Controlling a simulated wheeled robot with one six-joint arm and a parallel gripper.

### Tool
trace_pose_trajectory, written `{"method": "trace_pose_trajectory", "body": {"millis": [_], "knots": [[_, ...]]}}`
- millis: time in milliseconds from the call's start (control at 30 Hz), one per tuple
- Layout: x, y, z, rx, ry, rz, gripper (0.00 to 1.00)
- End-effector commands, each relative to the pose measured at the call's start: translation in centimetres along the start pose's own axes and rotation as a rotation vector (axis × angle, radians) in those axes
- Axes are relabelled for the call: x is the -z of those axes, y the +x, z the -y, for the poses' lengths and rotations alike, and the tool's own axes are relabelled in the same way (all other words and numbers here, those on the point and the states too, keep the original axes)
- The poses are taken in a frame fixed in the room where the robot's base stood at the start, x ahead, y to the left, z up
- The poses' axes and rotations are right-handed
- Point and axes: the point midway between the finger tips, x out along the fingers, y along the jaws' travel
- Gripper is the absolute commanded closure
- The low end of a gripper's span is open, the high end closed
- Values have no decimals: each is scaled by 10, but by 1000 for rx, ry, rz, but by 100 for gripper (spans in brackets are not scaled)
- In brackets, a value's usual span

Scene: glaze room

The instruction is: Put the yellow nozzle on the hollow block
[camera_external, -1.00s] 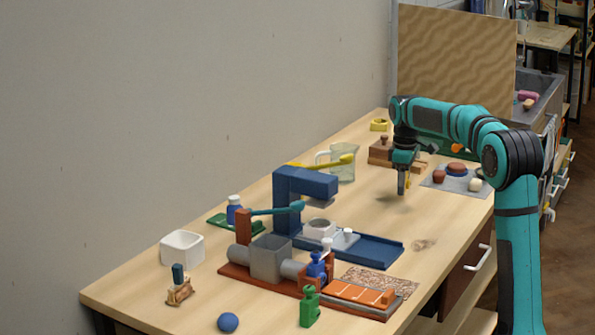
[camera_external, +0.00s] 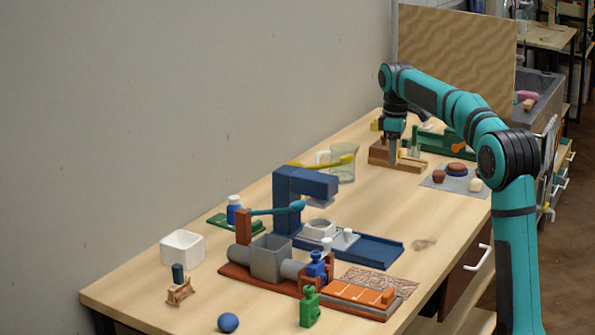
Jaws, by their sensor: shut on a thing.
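My gripper (camera_external: 392,160) points down in front of the stepped brown wooden block (camera_external: 377,154) at the far end of the bench. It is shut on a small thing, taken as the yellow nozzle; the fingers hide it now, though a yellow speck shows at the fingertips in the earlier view. A yellow block with an opening (camera_external: 376,124) stands behind, partly covered by my arm. I cannot tell for sure which block is the hollow block. I cannot tell whether the gripper touches the wooden block.
A glass jug (camera_external: 343,163) stands left of my gripper. A grey mat (camera_external: 437,182) with several small lumps lies to the right, and a green device (camera_external: 456,139) behind. A blue press (camera_external: 305,185) and a red-brown rig fill the near bench.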

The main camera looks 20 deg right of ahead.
Motion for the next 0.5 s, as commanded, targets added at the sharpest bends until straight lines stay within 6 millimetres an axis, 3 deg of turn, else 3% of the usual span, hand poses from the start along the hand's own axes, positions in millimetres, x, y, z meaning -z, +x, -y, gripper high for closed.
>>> {"method": "trace_pose_trajectory", "body": {"millis": [267, 500], "knots": [[94, -11, 54, -1, -222, -1, 83], [171, -21, 113, -1, -422, -1, 83]]}}
